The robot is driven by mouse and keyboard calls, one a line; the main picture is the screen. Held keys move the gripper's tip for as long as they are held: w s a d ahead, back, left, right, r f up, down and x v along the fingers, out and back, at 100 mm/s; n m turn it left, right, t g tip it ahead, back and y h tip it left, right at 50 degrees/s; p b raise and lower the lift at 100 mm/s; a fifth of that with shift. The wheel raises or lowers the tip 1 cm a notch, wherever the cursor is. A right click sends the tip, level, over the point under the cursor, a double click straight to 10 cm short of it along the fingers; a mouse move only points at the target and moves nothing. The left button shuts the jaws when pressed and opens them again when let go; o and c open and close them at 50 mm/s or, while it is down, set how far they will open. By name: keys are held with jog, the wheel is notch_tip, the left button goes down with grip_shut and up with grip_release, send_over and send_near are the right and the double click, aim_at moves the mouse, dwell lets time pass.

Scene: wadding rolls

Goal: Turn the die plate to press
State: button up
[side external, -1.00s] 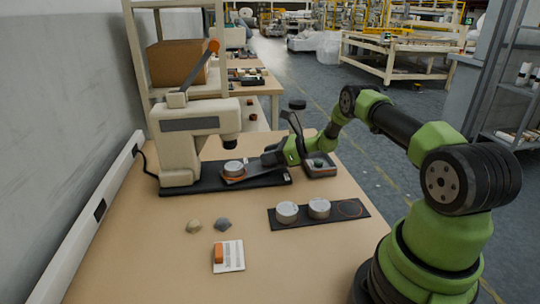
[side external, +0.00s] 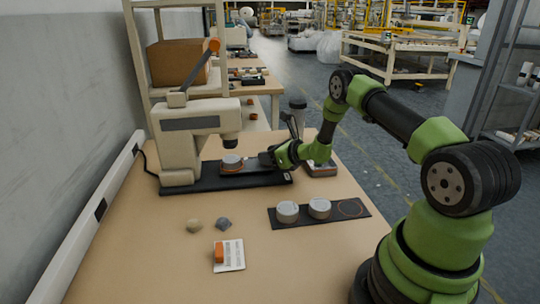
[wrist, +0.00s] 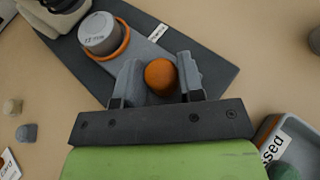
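The grey die plate (side external: 249,166) lies on the black base of the press (side external: 180,145); it also shows in the wrist view (wrist: 145,55). On its left end a round grey die (side external: 231,160), also in the wrist view (wrist: 98,31), sits within an orange ring. In the side view the die appears below the press head (side external: 231,139). My gripper (wrist: 160,75) is at the plate's other end, its fingers either side of the orange knob (wrist: 160,77), with no clear gap. In the side view the arm hides the knob.
A black strip (side external: 283,222) at the front holds two round grey dies (side external: 288,210) and an empty orange-ringed spot. Two small stones (side external: 223,223) and a card (side external: 231,257) with an orange block lie front left. A grey tray (side external: 322,168) stands right of the gripper.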

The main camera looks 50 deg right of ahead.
jog(key=o, duration=0.3)
jog(key=shift+o, duration=0.2)
jog(key=shift+s, duration=0.1)
jog(key=v, duration=0.9)
jog(key=shift+s+r, duration=0.25)
jog(key=shift+s, duration=0.1)
